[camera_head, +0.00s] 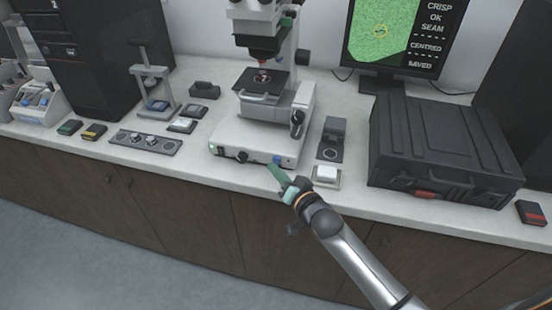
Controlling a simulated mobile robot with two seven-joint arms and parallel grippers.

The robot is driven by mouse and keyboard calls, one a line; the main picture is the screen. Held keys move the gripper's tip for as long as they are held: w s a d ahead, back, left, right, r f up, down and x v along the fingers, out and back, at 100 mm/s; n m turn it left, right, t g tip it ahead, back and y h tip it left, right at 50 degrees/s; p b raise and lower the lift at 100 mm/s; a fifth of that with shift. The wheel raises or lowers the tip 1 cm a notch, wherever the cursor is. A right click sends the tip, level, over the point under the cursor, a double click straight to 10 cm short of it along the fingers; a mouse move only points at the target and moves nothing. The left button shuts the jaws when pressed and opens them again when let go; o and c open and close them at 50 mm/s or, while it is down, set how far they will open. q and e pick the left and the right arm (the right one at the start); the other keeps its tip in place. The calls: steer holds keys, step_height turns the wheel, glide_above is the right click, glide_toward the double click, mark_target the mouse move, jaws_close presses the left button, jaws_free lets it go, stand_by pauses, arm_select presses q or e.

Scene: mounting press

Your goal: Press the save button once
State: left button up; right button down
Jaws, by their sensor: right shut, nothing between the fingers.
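My right gripper (274,169) comes in from the lower right. Its greenish fingers are shut and empty, and the tips are at the front face of the white microscope base (240,138). A small blue spot (277,160) on that front face is just above the tips; I cannot tell whether they touch. No label shows which part is the save button. The monitor (395,35) reads CRISP, OK, SEAM, CENTRED and SAVED, with dashes between some lines. My left gripper is out of view.
A large black case (435,145) fills the right of the bench. A small dark device (331,138) stands between it and the microscope. The bench's front edge (200,178) runs under my right arm.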

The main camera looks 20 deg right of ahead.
steer(key=shift+s+a, duration=0.1)
steer(key=shift+s, duration=0.05)
steer(key=s+a, duration=0.1)
steer(key=s+p, duration=0.1)
steer(key=s+a+p, duration=0.1)
steer(key=s, duration=0.1)
steer(key=shift+a, duration=0.35)
stand_by(0.8)
steer(key=s+f+n+g, duration=0.2)
steer(key=s+f, duration=0.2)
steer(key=s, duration=0.3)
steer(key=s+d+f+n+g, duration=0.1)
steer(key=s+f+n+g, duration=0.1)
steer(key=s+f, duration=0.3)
steer(key=s+f+n+g, duration=0.2)
steer(key=s+f, duration=0.3)
steer(key=s, duration=0.6)
steer(key=shift+s+d+f+n+g+h, duration=0.2)
steer(key=shift+n+g+h, duration=0.15)
steer(key=shift+n, duration=0.25)
